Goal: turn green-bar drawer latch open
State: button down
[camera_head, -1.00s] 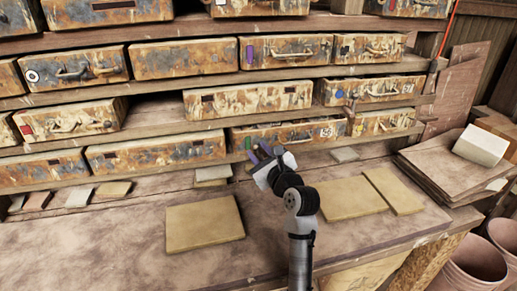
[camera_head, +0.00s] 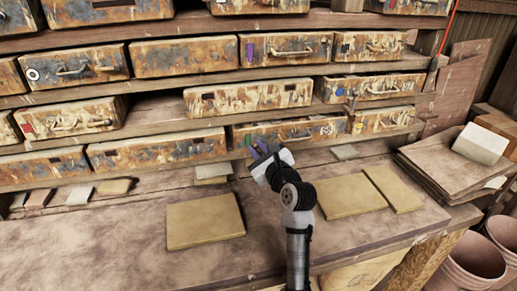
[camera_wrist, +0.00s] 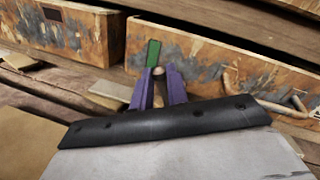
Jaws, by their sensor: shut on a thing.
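The green-bar drawer (camera_head: 290,133) is a rusty, paint-worn front on the lowest shelf row. Its green bar (camera_wrist: 153,53) stands upright near the drawer's left end in the wrist view. Just below and right of the bar is a small round brownish latch knob (camera_wrist: 158,72). My gripper (camera_wrist: 158,82) has its purple fingers on either side of this knob and is shut on it. In the head view my gripper (camera_head: 257,150) reaches the lower left of the drawer front, and its fingers hide the latch there. How far the latch is turned cannot be told.
The drawer's metal handle (camera_wrist: 282,103) lies right of my fingers. A neighbouring drawer (camera_head: 157,151) is to the left. Tan boards (camera_head: 204,222) lie on the bench (camera_head: 110,240), with small tiles (camera_head: 212,172) near the shelf. The bench's front left is clear.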

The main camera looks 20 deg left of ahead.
jog(key=shift+s+a+f+n+h+p, duration=0.3)
jog(key=shift+a+f+n+h+p, duration=0.35)
jog(key=shift+n, duration=1.25)
jog(key=shift+s+a+f+n+h+p, duration=0.3)
jog(key=shift+f+n+p, duration=0.5)
jog(key=shift+n, duration=1.1)
jog(key=shift+s+a+f+n+h+p, duration=0.5)
jog(key=shift+f+n, duration=0.4)
jog(key=shift+n, duration=1)
jog(key=shift+w+d+f, duration=0.1)
jog(key=shift+w, duration=0.05)
jog(key=c, duration=1.5)
grip_release()
jog(key=shift+c, duration=0.2)
jog(key=b+v, duration=0.3)
jog(key=v, duration=1.1)
jog(key=shift+r+b, duration=0.25)
jog(key=shift+b, duration=0.1)
jog(key=shift+w, duration=0.15)
